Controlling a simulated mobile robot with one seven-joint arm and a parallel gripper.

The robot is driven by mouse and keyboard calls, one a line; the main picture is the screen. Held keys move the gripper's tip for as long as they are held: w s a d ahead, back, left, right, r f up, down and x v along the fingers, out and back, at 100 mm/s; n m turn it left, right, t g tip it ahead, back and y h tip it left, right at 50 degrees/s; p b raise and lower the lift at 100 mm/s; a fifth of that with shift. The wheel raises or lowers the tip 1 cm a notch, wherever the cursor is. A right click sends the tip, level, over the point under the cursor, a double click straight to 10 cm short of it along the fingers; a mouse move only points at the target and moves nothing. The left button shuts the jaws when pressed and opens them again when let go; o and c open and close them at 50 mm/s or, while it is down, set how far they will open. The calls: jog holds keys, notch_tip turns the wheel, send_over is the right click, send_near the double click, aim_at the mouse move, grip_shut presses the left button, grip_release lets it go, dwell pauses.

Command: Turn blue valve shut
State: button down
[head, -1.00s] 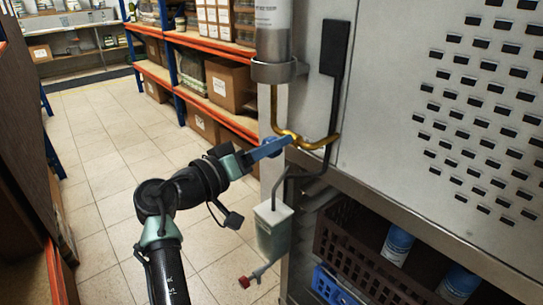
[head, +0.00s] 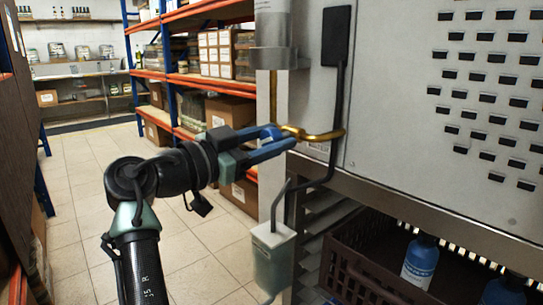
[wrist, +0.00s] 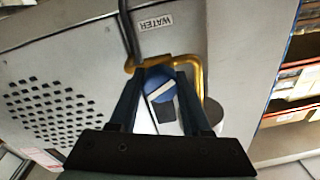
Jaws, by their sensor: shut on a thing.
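The blue valve (wrist: 158,88) is a round blue knob with a white stripe, on a brass pipe (wrist: 201,75) fixed to the grey metal cabinet. In the wrist view it sits between my two fingers, and its stripe lies at a slant. My gripper (wrist: 162,84) is shut on the knob. In the head view my gripper (head: 283,139) reaches in from the left, and the valve (head: 270,131) shows only in part behind the fingers. A "WATER" label (wrist: 156,22) is on the cabinet near the pipe.
A black pipe (head: 338,105) runs down the cabinet beside the valve. A small pale box (head: 273,258) hangs below. A brown crate (head: 350,270) with blue-labelled bottles (head: 420,262) sits under the cabinet. Shelves with boxes (head: 230,112) stand behind; the tiled floor (head: 85,190) at left is clear.

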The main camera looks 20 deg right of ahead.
jog(key=m+b, duration=0.2)
jog(key=m, duration=0.3)
jog(key=shift+m+b, duration=0.4)
dwell(0.3)
jog(key=shift+c, duration=1.8)
grip_release()
jog(key=p+v, duration=0.3)
jog(key=v, duration=1)
jog(key=shift+p, duration=0.4)
jog(key=shift+w, duration=0.1)
